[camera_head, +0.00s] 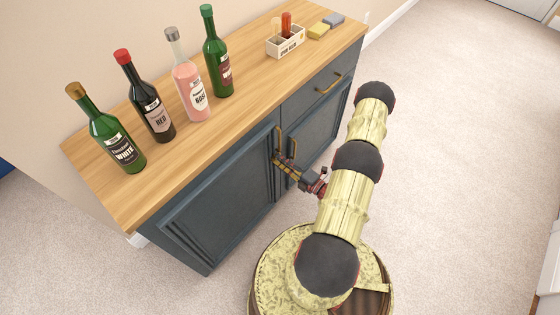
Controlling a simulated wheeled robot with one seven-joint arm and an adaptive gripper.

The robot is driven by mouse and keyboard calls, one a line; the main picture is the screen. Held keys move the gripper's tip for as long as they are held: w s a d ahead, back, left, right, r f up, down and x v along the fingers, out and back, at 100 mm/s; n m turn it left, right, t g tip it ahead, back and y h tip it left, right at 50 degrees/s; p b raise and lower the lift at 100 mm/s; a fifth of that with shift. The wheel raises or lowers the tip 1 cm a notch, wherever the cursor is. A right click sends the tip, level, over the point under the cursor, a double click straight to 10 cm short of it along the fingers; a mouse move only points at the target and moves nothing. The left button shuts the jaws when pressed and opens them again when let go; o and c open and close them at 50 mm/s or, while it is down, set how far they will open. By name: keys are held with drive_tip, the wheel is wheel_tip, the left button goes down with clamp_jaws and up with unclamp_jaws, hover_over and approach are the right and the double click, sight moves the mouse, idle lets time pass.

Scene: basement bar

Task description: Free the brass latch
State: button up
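The blue-grey cabinet (222,205) has a wooden top and two lower doors with upright brass handles. The left brass handle (279,137) is on the left door's inner edge, and the right brass handle (294,145) is close beside it. My gripper (278,158) reaches in from the right, its tip at the lower end of the left handle. I cannot tell whether it touches or grips it, and the fingers are too small to read. No separate brass latch can be made out apart from these handles. Both doors look shut.
A drawer with a brass pull (329,84) is at the upper right. On the worktop (150,192) stand several bottles, a small white crate (285,42), a yellow sponge (318,31) and a grey-blue sponge (334,19). Carpet (455,170) to the right is clear.

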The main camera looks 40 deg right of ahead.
drive_tip(key=shift+w, duration=0.45)
clamp_jaws()
